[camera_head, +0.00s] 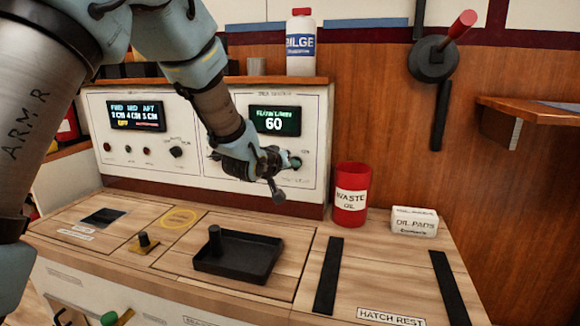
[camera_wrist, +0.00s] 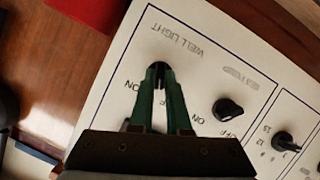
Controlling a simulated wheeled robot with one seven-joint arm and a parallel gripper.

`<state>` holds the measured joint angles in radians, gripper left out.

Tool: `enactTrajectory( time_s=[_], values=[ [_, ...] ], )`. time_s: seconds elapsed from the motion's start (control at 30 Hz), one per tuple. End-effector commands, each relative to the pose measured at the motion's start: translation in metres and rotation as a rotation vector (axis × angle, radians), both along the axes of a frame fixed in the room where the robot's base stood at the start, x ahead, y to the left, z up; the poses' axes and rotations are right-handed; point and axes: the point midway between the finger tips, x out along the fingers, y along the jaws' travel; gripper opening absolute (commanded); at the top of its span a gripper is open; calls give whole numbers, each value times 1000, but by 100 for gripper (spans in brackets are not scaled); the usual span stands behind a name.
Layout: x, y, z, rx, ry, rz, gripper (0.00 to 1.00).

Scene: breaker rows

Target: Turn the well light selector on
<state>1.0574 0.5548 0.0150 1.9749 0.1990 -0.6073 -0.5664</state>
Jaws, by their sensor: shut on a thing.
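The well light selector (camera_wrist: 158,76) is a small dark knob on the white panel, below the upside-down WELL LIGHT lettering in the wrist view. My gripper (camera_wrist: 160,72) has its two green fingers around it and is shut on it. The fingers hide most of the knob, so which way it points cannot be told. An ON mark shows on the panel beside the fingers. In the head view my gripper (camera_head: 284,164) is at the right part of the panel, below the green display, and covers the selector.
Another black knob (camera_wrist: 228,109) is close beside my fingers, and a numbered knob (camera_wrist: 286,142) is farther right. On the worktop below are a black tray (camera_head: 238,258), a red waste oil can (camera_head: 350,207) and an oil pads box (camera_head: 414,221). A bilge bottle (camera_head: 301,48) stands above.

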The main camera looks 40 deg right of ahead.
Motion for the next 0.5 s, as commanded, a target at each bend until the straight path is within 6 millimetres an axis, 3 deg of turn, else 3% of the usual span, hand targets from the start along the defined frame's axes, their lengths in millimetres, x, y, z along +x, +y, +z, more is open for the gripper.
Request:
enactTrajectory(
  time_s=[0.5],
  values=[
    [-6,-3,4,268,-414,-3,0]
  ],
)
